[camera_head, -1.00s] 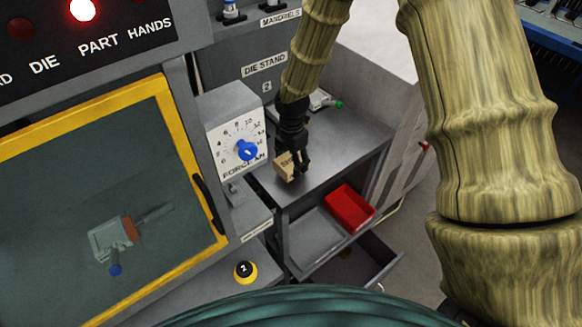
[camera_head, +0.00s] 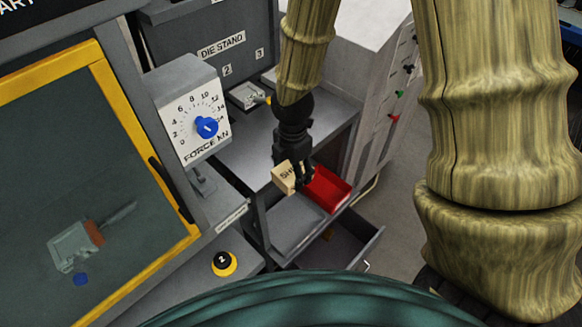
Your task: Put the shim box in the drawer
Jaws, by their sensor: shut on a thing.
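The shim box (camera_head: 285,177) is a small tan box with dark letters on its face. My gripper (camera_head: 298,183) is shut on it and holds it in the air, in front of the grey stand's shelf. The fingers hide part of the box. The drawer (camera_head: 335,245) is pulled open at the bottom of the stand, below and to the right of the box. Its inside is dark, and a small brown-orange item shows near its back. I cannot tell what that item is.
A red bin (camera_head: 328,189) sits on the shelf close beside my gripper. The grey worktop (camera_head: 250,145) is above. A force dial box (camera_head: 192,115) and a yellow-framed guard (camera_head: 120,90) stand at the left. A yellow-black button (camera_head: 223,263) is in front. Floor shows at right.

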